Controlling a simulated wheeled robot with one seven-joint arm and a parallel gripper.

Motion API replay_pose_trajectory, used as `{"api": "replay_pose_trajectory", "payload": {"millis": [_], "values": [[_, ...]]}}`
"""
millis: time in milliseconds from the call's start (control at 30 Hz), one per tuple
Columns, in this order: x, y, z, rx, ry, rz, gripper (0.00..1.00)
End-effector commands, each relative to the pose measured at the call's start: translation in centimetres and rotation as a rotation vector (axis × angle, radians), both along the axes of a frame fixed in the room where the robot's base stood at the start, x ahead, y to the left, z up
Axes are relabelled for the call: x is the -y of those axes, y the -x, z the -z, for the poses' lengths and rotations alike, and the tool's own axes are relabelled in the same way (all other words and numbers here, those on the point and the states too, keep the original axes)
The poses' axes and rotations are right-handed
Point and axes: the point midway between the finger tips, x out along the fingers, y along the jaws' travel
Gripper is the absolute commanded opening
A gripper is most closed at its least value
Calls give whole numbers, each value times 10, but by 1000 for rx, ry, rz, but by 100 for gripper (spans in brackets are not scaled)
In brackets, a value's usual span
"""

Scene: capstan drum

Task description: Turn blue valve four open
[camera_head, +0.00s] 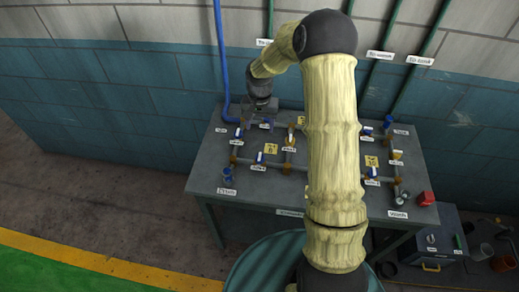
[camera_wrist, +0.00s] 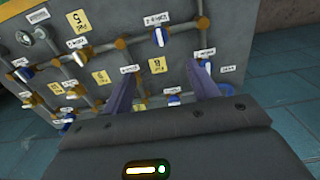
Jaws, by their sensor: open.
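The valves have small blue handles on a grey pipe panel. Their labels are too small and blurred to read, so I cannot tell which is valve four. In the head view, my gripper (camera_head: 261,122) is over the panel's back left, near a blue-handled valve (camera_head: 239,132). In the wrist view, my gripper (camera_wrist: 166,82) has two purple fingers spread apart with nothing held. A blue handle (camera_wrist: 173,99) shows between the fingers, near the right one. Another blue handle (camera_wrist: 204,63) is just beyond the right fingertip, and a third (camera_wrist: 160,37) is farther off. Contact cannot be told.
The pipe panel lies on a grey table (camera_head: 250,197) against a tiled wall. Yellow number plates (camera_head: 271,148) stand among the pipes. A blue vertical pipe (camera_head: 222,60) rises at the back left. A red object (camera_head: 425,198) is at the right corner. Floor at left is clear.

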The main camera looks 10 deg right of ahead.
Motion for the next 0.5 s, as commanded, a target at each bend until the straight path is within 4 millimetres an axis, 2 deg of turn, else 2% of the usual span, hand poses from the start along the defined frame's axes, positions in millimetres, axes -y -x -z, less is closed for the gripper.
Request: {"api": "replay_pose_trajectory", "payload": {"millis": [333,500], "values": [[0,0,2,1,0,0,59],[0,0,13,-4,1,-2,59]]}}
